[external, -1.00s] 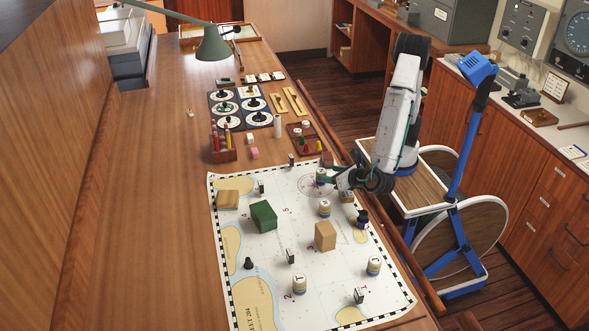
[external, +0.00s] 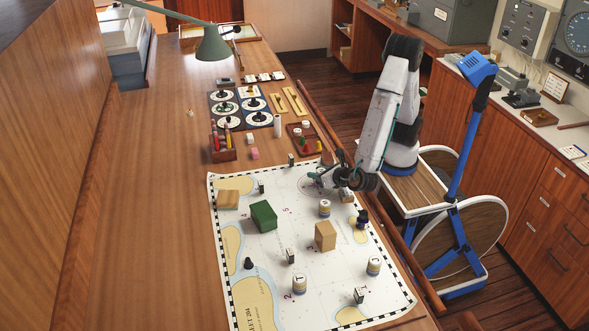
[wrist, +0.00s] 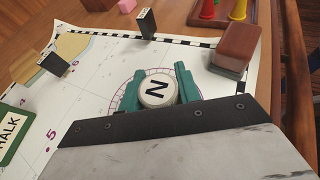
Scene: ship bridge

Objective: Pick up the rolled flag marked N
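The rolled flag marked N (wrist: 157,91) stands upright between the green fingers of my gripper (wrist: 160,88) in the wrist view. Its pale round top with a black N faces the camera. One finger is on each side, close against it; I cannot tell whether they press on it. In the external view my gripper (external: 322,178) is low over the compass rose at the chart's upper right, and its fingers largely hide the flag.
The chart (external: 300,200) holds a green block (external: 263,216), tan blocks (external: 325,236), other rolled flags (external: 324,208) and small dark markers. A brown block (wrist: 235,47) stands right of my gripper in the wrist view. A dark card (wrist: 147,23) stands beyond it.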

